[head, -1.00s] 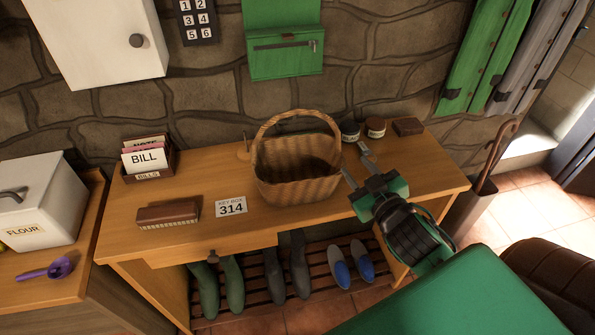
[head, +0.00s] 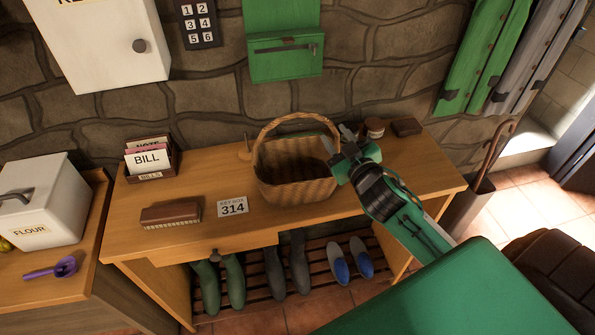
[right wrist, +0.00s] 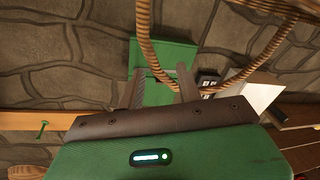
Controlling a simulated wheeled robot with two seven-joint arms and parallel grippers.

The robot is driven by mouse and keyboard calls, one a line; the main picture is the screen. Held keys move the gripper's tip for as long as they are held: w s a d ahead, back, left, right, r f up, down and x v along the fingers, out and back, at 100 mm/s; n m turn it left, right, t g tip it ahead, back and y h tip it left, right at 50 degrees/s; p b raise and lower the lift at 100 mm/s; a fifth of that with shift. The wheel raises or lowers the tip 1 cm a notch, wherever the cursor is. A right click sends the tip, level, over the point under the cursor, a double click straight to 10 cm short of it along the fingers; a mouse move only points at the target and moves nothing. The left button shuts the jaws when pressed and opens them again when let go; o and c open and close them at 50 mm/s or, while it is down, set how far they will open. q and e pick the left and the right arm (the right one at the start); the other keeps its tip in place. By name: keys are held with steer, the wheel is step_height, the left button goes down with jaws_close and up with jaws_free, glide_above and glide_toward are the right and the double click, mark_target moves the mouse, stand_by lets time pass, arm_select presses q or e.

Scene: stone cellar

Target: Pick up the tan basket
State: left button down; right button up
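The tan basket (head: 296,182) is woven, with a tall arched handle, and stands upright on the wooden table. My right gripper (head: 337,140) is at the basket's upper right side, where its fingertips overlap the right part of the handle. In the right wrist view the gripper (right wrist: 160,82) is open, with its two fingers apart. The wicker handle (right wrist: 144,35) curves across the view close to the fingertips. I cannot tell whether it lies between the fingers or touches them. My left gripper is not in view.
The table (head: 190,235) also holds a bill holder (head: 150,160), a brush (head: 171,215), a 314 card (head: 233,207), a small jar (head: 374,128) and a brown block (head: 406,127). A green wall box (head: 284,56) hangs behind. An umbrella stand (head: 468,207) is at right.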

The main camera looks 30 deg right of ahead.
mark_target(328, 128)
steer(key=w, duration=0.1)
steer(key=w+p, duration=0.1)
steer(key=w, duration=0.1)
steer(key=shift+w+r, duration=0.25)
steer(key=shift+w, duration=0.05)
steer(key=shift+w+f+p, duration=0.15)
steer(key=shift+w+p, duration=0.2)
steer(key=shift+w, duration=0.3)
jaws_close()
